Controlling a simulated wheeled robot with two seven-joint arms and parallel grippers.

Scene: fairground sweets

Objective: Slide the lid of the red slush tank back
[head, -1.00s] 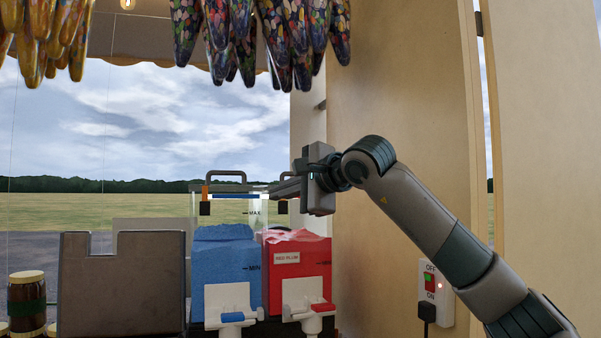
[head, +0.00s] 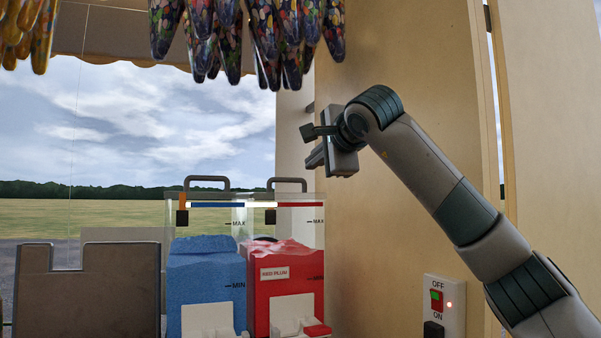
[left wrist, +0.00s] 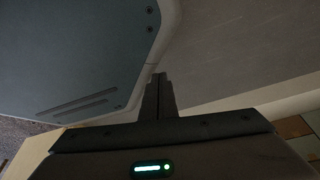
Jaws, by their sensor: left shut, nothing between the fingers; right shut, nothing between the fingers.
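The red slush tank (head: 289,295) stands right of the blue tank, with red slush behind clear walls and a red-plum label. Its lid (head: 300,205) shows edge-on at the top, with a grey arched handle (head: 288,182). How far back the lid sits cannot be told from this angle. My right gripper (head: 314,159) is shut and empty, above and right of the handle, apart from it in the picture. My left gripper (left wrist: 159,92) is shut and empty in the left wrist view, with a grey-blue panel and a grey surface beyond it; it is outside the head view.
The blue slush tank (head: 205,290) with its own handled lid stands close on the left. A brown notched panel (head: 87,290) is further left. A wooden wall (head: 400,70) rises close on the right, with a switch box (head: 438,298). Wrapped sweets (head: 255,40) hang above.

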